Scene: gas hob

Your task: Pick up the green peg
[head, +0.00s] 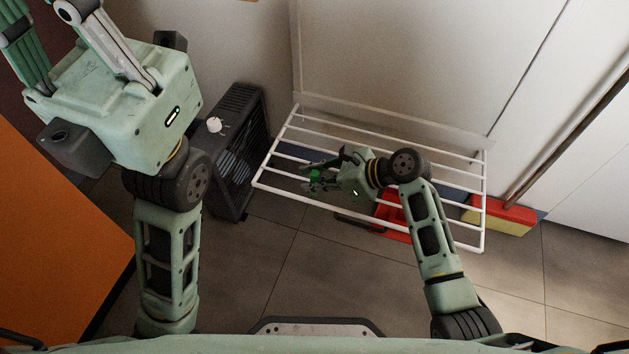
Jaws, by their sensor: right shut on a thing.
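The green peg (315,181) is small and bright green, on the white drying rack at its left part. My right gripper (318,176) reaches in from the right and is shut on the peg, its dark fingers covering part of it. I cannot tell whether the peg still touches the rack's bars. My left gripper is large and close to the camera at the upper left, its fingers pointing up and left. Its fingertips are cut off by the frame edge, so its opening does not show.
The white wire rack (468,248) stands over a grey tiled floor. A red container (391,217) and a red and yellow box (508,217) lie below it. A dark heater-like unit (233,150) with a white knob stands left of it. White panels close off the back.

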